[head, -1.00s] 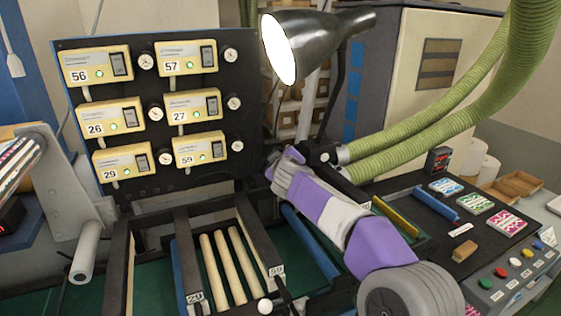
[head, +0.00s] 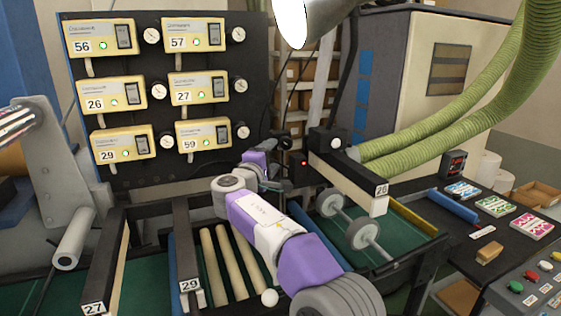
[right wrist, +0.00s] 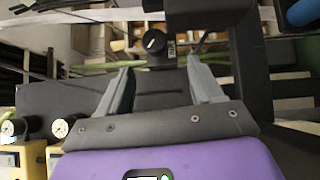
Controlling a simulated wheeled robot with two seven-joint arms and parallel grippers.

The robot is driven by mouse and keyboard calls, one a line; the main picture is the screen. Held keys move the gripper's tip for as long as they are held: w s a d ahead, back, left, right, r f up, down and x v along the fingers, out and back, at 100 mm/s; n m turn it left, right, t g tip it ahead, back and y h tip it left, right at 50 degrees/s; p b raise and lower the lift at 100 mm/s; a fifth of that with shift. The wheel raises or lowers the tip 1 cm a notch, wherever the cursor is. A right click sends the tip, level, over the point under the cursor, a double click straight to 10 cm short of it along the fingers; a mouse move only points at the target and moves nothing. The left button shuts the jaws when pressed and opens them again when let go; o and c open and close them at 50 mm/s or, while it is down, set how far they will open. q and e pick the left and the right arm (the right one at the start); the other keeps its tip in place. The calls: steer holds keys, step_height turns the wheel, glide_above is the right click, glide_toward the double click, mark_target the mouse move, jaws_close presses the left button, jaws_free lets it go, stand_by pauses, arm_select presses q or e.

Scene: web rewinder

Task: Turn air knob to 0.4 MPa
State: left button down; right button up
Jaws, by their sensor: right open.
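In the right wrist view, a round black knob (right wrist: 153,41) with a white pointer mark sits beyond my fingertips, roughly between them in the picture. A small label is beside it; its scale is too small to read. My right gripper (right wrist: 163,82) is open and empty, its two grey fingers spread and apart from the knob. In the head view, the right gripper (head: 274,166) is behind the rollers, near the lower right of the black panel; its fingers are small and partly hidden. I cannot make out the knob clearly there. My left gripper is not in view.
The black panel (head: 190,84) holds several yellow numbered boxes and round gauges. A lamp (head: 293,22) hangs above my arm. A dark beam labelled 26 (head: 353,182) and green hoses (head: 440,125) are to the right. Pale rollers (head: 213,262) lie below my forearm.

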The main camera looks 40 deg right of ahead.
mark_target(281, 145)
steer(key=shift+g+h, duration=0.3)
steer(key=p+x, duration=0.1)
steer(key=x, duration=0.1)
steer(key=p+x, duration=0.1)
steer(key=x, duration=0.3)
steer(key=shift+w+d+r+p, duration=0.2)
steer(key=shift+r+p, duration=0.1)
steer(key=shift+p, duration=0.1)
steer(key=shift+w+d, duration=0.15)
steer(key=shift+d, duration=0.15)
steer(key=shift+f, duration=0.1)
steer(key=shift+c, duration=0.4)
steer(key=c, duration=1)
